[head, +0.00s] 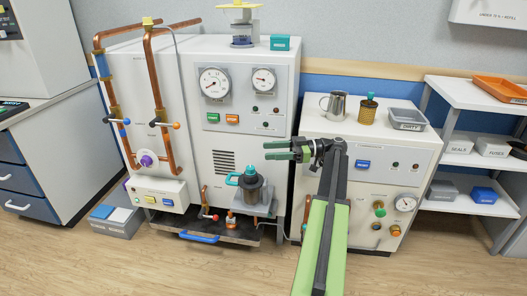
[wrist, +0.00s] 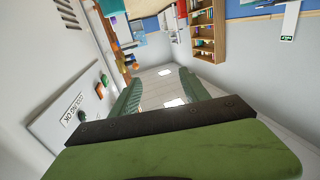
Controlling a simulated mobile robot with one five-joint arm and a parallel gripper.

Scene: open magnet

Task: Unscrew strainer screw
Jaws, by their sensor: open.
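A dark grey strainer pot (head: 252,190) stands on a grey ledge low at the front of the white cabinet, with a teal handle at its left. A small teal screw head (head: 250,170) shows on its top. My gripper (head: 268,151) is open and empty, above and slightly right of the pot, its green fingers pointing left and apart from the screw. In the wrist view my gripper (wrist: 162,76) shows two spread green fingers with nothing between them; I cannot make out the pot or screw there.
Copper pipes (head: 158,85) with valves run up the left cabinet. A dark drip tray (head: 225,229) with a blue handle lies under the pot. A brass mesh basket (head: 368,112), a metal jug (head: 336,106) and a grey tray (head: 407,119) stand on the right cabinet. The front floor is clear.

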